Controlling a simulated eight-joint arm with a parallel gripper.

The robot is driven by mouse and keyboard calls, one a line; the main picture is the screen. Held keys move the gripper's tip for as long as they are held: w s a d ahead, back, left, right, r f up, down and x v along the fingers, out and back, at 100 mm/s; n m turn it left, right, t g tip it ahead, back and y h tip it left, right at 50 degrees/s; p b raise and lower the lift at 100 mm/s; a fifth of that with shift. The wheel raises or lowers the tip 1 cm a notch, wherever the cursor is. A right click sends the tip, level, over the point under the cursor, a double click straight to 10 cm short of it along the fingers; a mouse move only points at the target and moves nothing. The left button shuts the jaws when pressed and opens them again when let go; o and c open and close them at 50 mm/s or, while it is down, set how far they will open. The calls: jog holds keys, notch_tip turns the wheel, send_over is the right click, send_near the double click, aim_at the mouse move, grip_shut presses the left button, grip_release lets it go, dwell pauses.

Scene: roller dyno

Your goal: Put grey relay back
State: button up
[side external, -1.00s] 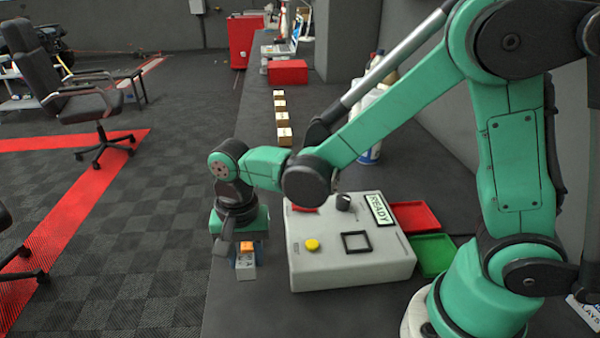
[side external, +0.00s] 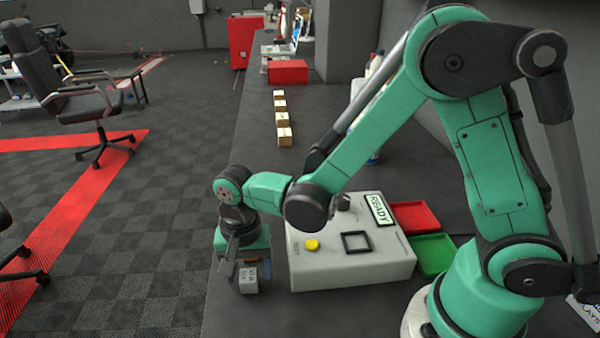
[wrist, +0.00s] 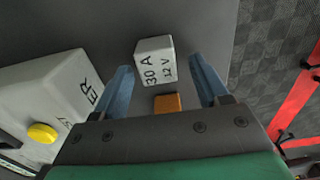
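The grey relay (side external: 249,279), a small block marked "30 A 12 V", is at the bench's left side, left of the light grey tester box (side external: 322,277). It also shows in the wrist view (wrist: 155,62), lying beyond and between the blue fingertips with gaps on both sides. A small orange block (wrist: 168,102) shows between the fingers; I cannot tell whether it is joined to the relay. My gripper (wrist: 164,72) is open. In the side view my gripper (side external: 242,266) is low, just above and behind the relay, partly hiding it.
The tester has a READY sign (side external: 380,209), a yellow button (side external: 312,245), a black square frame (side external: 356,242) and a black knob (side external: 343,202). A red tray (side external: 416,216) and a green tray (side external: 435,255) lie to its right. Several small cartons (side external: 284,137) stand farther back.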

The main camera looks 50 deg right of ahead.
jog(key=shift+r, duration=0.15)
notch_tip(320, 180, up, 12)
jog(key=s+d+n+t, duration=0.4)
jog(key=d+n+t, duration=0.3)
jog(key=d+n, duration=0.2)
jog(key=shift+d+r, duration=0.4)
jog(key=shift+d, duration=0.05)
